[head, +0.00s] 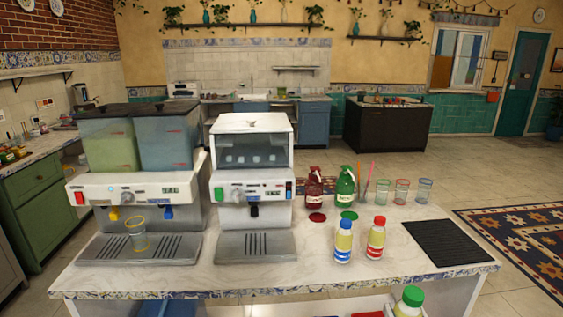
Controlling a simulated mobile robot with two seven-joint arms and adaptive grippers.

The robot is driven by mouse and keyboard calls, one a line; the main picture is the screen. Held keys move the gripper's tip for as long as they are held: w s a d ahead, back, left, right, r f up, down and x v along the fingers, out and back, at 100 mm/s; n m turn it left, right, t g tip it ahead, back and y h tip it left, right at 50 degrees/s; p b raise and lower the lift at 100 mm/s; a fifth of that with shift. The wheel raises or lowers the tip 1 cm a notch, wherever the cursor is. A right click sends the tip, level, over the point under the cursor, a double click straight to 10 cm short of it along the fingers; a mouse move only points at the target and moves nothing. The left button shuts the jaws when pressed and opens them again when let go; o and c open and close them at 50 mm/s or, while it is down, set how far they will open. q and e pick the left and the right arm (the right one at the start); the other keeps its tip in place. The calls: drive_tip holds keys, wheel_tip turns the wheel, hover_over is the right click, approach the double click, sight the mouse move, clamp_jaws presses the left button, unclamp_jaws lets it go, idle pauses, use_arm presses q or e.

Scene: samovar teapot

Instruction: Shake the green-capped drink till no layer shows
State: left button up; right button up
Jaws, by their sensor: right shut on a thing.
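The green-capped drink (409,303) is at the bottom edge of the head view, in front of the counter's front edge. Its green cap and pale shoulder show, with a bit of yellow lower down; the rest is cut off, so I cannot tell whether a layer shows. My right gripper (392,309) is barely in view beside the bottle at the bottom edge, shut on it. The bottle looks close to upright, slightly tilted. My left gripper is not in view.
The counter (320,272) holds a blue-capped bottle (343,243), a red-capped bottle (376,240), red (314,190) and green (345,187) pump bottles, several glasses, a black mat (446,243) and two drink machines. The counter's front middle is clear.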

wheel_tip(320, 180, down, 4)
drive_tip(key=b, duration=0.2)
drive_tip(key=shift+f+b, duration=0.1)
drive_tip(key=shift+b, duration=0.2)
wheel_tip(320, 180, up, 4)
drive_tip(key=p, duration=0.3)
drive_tip(key=shift+r, duration=0.35)
wheel_tip(320, 180, down, 5)
drive_tip(key=b, duration=0.3)
drive_tip(key=shift+r, duration=0.15)
wheel_tip(320, 180, up, 4)
drive_tip(key=p, duration=0.3)
drive_tip(key=shift+r, duration=0.4)
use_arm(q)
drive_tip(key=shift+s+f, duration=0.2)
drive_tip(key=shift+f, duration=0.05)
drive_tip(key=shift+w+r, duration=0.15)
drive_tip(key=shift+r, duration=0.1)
